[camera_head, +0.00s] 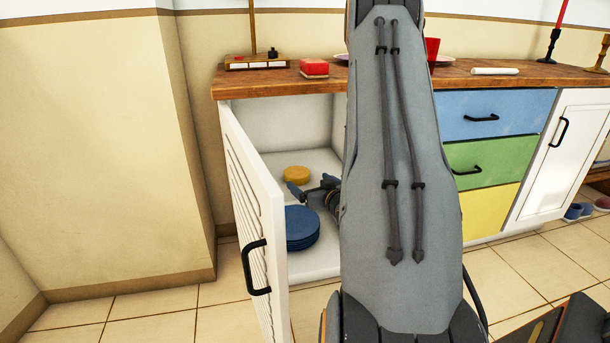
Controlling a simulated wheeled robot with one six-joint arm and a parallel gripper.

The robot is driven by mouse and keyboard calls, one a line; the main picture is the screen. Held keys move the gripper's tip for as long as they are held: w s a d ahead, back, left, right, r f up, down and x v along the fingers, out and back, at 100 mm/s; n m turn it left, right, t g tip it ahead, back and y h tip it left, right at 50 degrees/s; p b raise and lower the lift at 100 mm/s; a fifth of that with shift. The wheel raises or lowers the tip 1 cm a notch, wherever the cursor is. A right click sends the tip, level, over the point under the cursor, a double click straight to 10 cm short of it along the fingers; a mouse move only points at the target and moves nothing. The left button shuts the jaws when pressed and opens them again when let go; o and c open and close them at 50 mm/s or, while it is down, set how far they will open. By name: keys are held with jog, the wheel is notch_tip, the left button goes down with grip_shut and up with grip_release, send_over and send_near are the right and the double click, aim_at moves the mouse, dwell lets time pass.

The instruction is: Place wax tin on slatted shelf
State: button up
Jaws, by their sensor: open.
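A round, flat yellow tin (297,174), which looks like the wax tin, lies on the floor of the open white cabinet (322,262). My gripper (310,186) is inside the cabinet, open and empty, just in front of the tin in the picture. I cannot tell whether a finger touches it. My arm covers the right part of the cabinet. A wooden shelf (601,178) with shoes shows at the right edge; whether it is the slatted shelf I cannot tell.
A stack of blue plates (302,232) stands in front of my gripper. The cabinet's open door (252,215) is close on the left. A red box (314,67) and a white roll (494,71) lie on the wooden counter. Drawers (490,165) are at right.

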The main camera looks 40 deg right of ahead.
jog(key=shift+p+v, duration=0.3)
jog(key=shift+v, duration=1.15)
